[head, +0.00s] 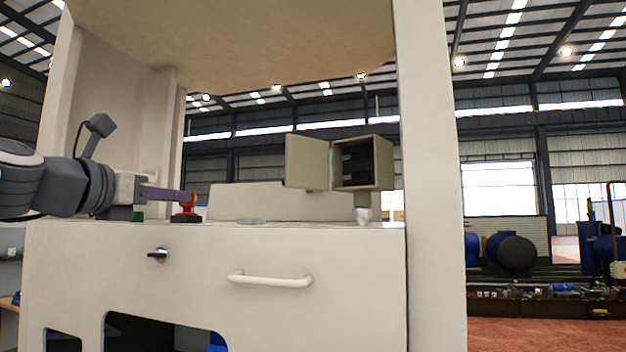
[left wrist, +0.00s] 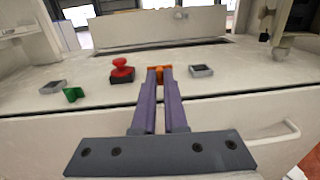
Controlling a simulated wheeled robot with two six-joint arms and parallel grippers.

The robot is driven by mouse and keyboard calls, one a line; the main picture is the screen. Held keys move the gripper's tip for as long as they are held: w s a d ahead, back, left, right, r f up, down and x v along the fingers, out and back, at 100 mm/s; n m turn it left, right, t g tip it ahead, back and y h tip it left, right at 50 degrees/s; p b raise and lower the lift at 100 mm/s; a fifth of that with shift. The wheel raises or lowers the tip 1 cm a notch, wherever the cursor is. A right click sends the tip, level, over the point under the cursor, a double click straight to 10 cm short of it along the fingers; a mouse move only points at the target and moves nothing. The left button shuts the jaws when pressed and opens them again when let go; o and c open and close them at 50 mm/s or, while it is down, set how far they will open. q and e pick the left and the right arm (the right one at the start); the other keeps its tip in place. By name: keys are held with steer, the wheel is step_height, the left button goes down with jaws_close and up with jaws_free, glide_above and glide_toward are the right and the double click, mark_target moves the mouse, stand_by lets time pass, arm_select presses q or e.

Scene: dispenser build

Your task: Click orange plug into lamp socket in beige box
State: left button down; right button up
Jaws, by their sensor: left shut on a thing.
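The orange plug (left wrist: 158,70) shows in the left wrist view, between the tips of two long purple fingers. My left gripper (left wrist: 159,76) is shut on it, above the work surface. In the head view my left gripper (head: 188,196) reaches in from the left, level, just above the cabinet top. The beige box (head: 376,177) stands on a short post at the right of the cabinet top, well to the right of the gripper. Its door (head: 306,162) is open. Dark parts show inside, but I cannot tell which is the lamp socket. My right gripper is not in view.
A red knob (left wrist: 121,66) on a dark base stands left of the fingers. A green piece (left wrist: 73,94) and a small grey frame (left wrist: 52,87) lie farther left; another frame (left wrist: 202,71) lies right. Upright posts (head: 428,180) flank the cabinet. The top's middle is mostly clear.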

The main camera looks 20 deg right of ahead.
arm_select(q)
steer(key=s+d+r+m+g+h+b, duration=0.25)
steer(key=s+d+g+h+b, duration=0.2)
steer(key=s+d, duration=0.9)
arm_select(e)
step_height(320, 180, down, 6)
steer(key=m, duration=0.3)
arm_select(q)
steer(key=shift+m+t+y, duration=0.35)
steer(key=shift+m, duration=0.1)
steer(key=w+d+p, duration=0.1)
steer(key=d+p, duration=0.2)
steer(key=w+d+r+p, duration=0.1)
steer(key=d+p, duration=0.3)
steer(key=w+d+p, duration=0.1)
steer(key=d+p, duration=0.2)
steer(key=d, duration=0.1)
steer(key=shift+w+r, duration=0.15)
steer(key=shift+r, duration=0.15)
steer(key=shift+x, duration=1.65)
steer(key=shift+w+d, duration=0.1)
steer(key=shift+d, duration=0.05)
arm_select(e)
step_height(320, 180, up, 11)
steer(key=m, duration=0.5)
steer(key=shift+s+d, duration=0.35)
arm_select(q)
steer(key=shift+f, duration=0.1)
steer(key=shift+w+d, duration=0.2)
steer(key=shift+d, duration=0.05)
